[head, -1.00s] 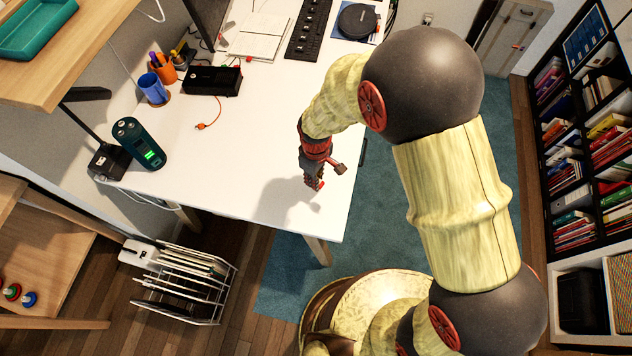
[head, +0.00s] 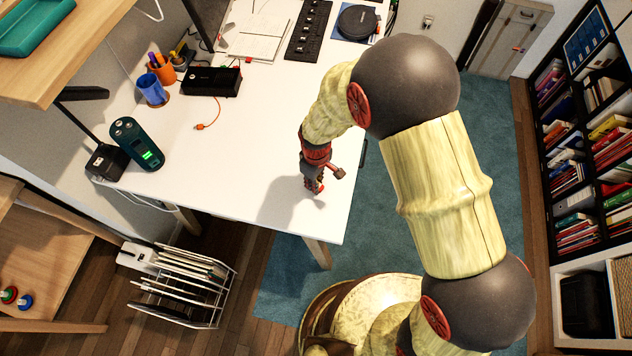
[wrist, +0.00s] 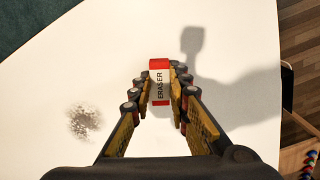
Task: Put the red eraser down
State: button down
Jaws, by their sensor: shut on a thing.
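The red eraser (wrist: 160,82) has a white sleeve printed "ERASER". It sits between the fingertips of my gripper (wrist: 160,88), which is shut on it. In the head view my gripper (head: 313,188) is low over the near right part of the white desk (head: 240,180), and only a small red bit of the eraser shows at its tip. I cannot tell whether the eraser touches the desk. In the wrist view a grey smudge (wrist: 84,122) marks the desk left of my gripper.
The desk around my gripper is clear. An orange cable end (head: 204,126), a black box (head: 212,81), a blue cup (head: 152,90) and a dark teal cylinder (head: 137,143) stand or lie farther left. The desk's near edge is close. A file rack (head: 180,285) stands on the floor.

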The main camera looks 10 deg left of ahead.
jog(key=shift+s+d+f, duration=0.1)
jog(key=shift+s+f, duration=0.05)
jog(key=shift+f, duration=0.25)
jog(key=c, duration=2.1)
grip_release()
jog(key=o, duration=0.4)
jog(key=shift+f, duration=0.25)
jog(key=shift+r, duration=0.2)
notch_tip(320, 180, up, 13)
jog(key=p, duration=0.3)
jog(key=shift+r, duration=0.1)
